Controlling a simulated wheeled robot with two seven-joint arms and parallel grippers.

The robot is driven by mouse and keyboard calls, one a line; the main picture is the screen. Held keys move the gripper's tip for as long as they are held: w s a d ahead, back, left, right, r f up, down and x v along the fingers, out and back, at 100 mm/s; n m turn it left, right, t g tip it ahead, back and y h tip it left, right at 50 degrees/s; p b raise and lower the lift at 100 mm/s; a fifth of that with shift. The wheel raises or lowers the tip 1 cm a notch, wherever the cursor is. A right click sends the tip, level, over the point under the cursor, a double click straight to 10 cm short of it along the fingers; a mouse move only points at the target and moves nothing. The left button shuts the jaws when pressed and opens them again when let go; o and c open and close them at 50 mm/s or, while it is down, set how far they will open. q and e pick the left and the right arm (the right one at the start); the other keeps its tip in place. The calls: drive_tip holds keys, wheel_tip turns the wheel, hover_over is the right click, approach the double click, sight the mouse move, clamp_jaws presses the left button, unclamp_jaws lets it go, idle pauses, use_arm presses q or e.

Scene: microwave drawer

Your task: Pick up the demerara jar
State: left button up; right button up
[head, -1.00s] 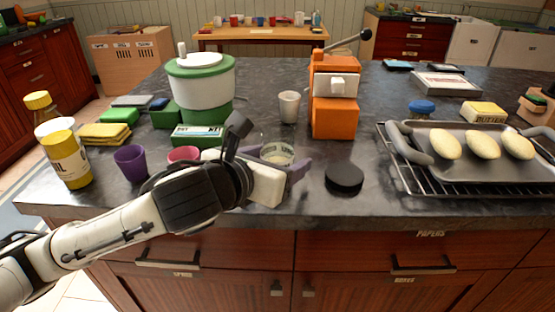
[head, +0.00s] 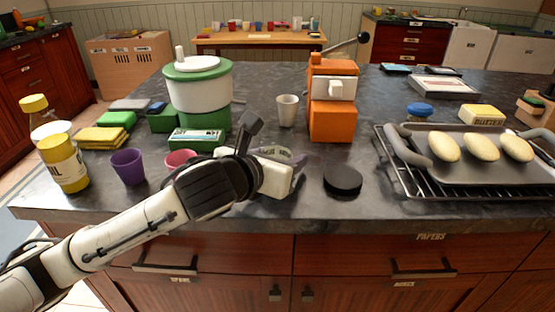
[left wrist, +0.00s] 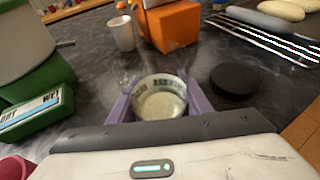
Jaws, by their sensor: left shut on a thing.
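The demerara jar (left wrist: 160,104) is a clear round glass with pale contents, seen from above in the left wrist view. My left gripper (left wrist: 158,108) has its purple fingers on both sides of it and is shut on it. In the head view my left gripper (head: 292,158) is over the counter near its front edge, and the gripper body mostly hides the jar. I cannot tell whether the jar touches the counter. My right gripper is in no view.
A black round lid (head: 343,180) lies to the right of the gripper. Behind stand a white cup (head: 288,110), an orange machine (head: 333,120) and a green-and-white appliance (head: 199,90). A purple cup (head: 128,166) is left. A rack with a tray (head: 480,160) is right.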

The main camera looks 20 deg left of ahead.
use_arm(q)
wheel_tip(320, 180, up, 10)
drive_tip(key=p, duration=0.2)
idle(1.3)
